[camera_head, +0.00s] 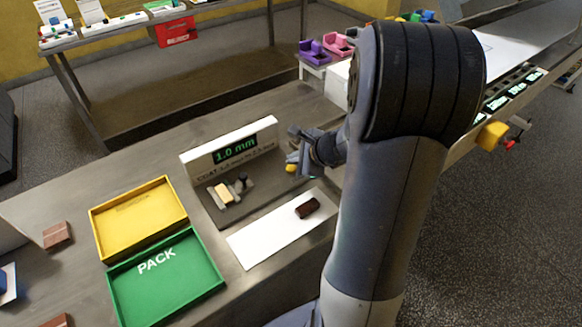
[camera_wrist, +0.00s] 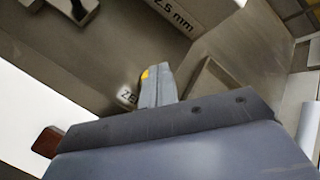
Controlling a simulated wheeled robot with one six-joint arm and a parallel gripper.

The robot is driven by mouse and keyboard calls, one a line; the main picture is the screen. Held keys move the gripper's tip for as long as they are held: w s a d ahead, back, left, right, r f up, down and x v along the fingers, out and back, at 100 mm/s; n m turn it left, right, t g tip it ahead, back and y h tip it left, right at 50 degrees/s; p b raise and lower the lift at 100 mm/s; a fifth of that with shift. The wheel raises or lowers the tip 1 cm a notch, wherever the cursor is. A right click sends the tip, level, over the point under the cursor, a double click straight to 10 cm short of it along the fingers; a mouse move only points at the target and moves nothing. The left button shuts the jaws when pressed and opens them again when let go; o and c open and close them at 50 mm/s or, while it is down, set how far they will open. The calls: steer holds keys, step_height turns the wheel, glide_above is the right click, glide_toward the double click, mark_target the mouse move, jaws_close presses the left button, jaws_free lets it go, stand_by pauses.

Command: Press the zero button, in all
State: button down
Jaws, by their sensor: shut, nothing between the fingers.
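The gauge display (camera_head: 231,152) reads 1.0 mm in green, on a pale upright panel behind a grey gauge base (camera_head: 240,207). A yellow button (camera_head: 291,168) sits at the right of the base; in the wrist view only a yellow sliver (camera_wrist: 145,74) shows beside my fingers, near a partly hidden label starting "ZE" (camera_wrist: 127,96). My gripper (camera_head: 294,156) is shut and empty, right at the button. In the wrist view its fingers (camera_wrist: 158,74) cover most of the button; I cannot tell whether they touch it.
A dark brown bar (camera_head: 307,208) lies on a white sheet (camera_head: 264,245) in front. A pale block (camera_head: 222,194) sits on the gauge base. A yellow tray (camera_head: 100,228) and green PACK tray (camera_head: 115,299) stand left. A conveyor (camera_head: 500,50) runs at the right.

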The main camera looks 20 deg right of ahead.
mark_target(294, 171)
steer(key=shift+f, duration=0.1)
stand_by(0.7)
steer(key=shift+f+b, duration=0.35)
steer(key=shift+b, duration=0.2)
steer(key=shift+f+b, duration=0.45)
steer(key=shift+b, duration=0.05)
stand_by(0.5)
steer(key=shift+r, duration=0.15)
steer(key=shift+r+p, duration=0.7)
steer(key=shift+r, duration=0.05)
steer(key=shift+r, duration=0.1)
step_height(294, 171, up, 5)
steer(key=p, duration=0.4)
stand_by(0.9)
